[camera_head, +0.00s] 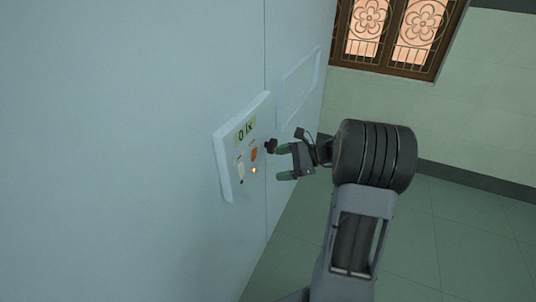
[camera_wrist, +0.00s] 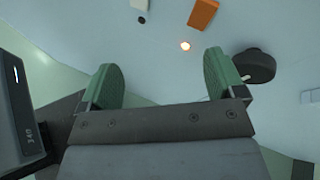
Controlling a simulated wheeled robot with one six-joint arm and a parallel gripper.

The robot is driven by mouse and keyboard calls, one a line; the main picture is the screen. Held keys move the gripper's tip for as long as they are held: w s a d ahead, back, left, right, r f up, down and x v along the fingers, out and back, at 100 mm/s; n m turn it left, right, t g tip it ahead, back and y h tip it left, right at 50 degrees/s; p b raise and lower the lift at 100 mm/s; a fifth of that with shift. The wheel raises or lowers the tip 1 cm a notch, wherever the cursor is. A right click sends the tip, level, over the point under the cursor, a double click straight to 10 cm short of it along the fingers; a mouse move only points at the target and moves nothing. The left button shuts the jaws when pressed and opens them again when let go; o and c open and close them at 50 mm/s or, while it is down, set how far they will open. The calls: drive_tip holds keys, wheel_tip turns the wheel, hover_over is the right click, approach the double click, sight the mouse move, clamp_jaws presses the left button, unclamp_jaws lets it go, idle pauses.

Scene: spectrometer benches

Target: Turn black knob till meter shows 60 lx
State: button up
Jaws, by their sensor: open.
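The black knob (camera_head: 270,146) sticks out from the panel (camera_head: 226,178) on the wall. The meter display (camera_head: 244,130) on the panel reads 0 lx. My gripper (camera_head: 279,162) is open and empty in front of the panel, its fingers apart. In the wrist view the black knob (camera_wrist: 258,65) lies just right of the right green finger of my gripper (camera_wrist: 163,75), outside the gap between the fingers. I cannot tell whether that finger touches the knob. A small pale mark shows at the knob's lower left edge.
The panel also bears an orange block (camera_wrist: 203,13), a glowing lamp (camera_wrist: 185,45), a white part (camera_head: 240,170) and a small black dot (camera_wrist: 141,19). A blank pale frame (camera_head: 298,88) is on the wall beyond. The floor (camera_head: 465,215) behind my arm is clear.

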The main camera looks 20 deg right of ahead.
sight(273, 146)
drive_tip(key=w+d+f+m+t+b, duration=0.1)
drive_tip(key=w+d+f+m+t, duration=0.1)
drive_tip(key=d+m+t, duration=0.3)
drive_tip(key=w+d+f+m+t, duration=0.2)
drive_tip(key=d, duration=0.4)
drive_tip(key=x, duration=1.2)
drive_tip(key=shift+w+a+p, duration=0.2)
drive_tip(key=shift+w+p, duration=0.05)
drive_tip(key=shift+p, duration=0.05)
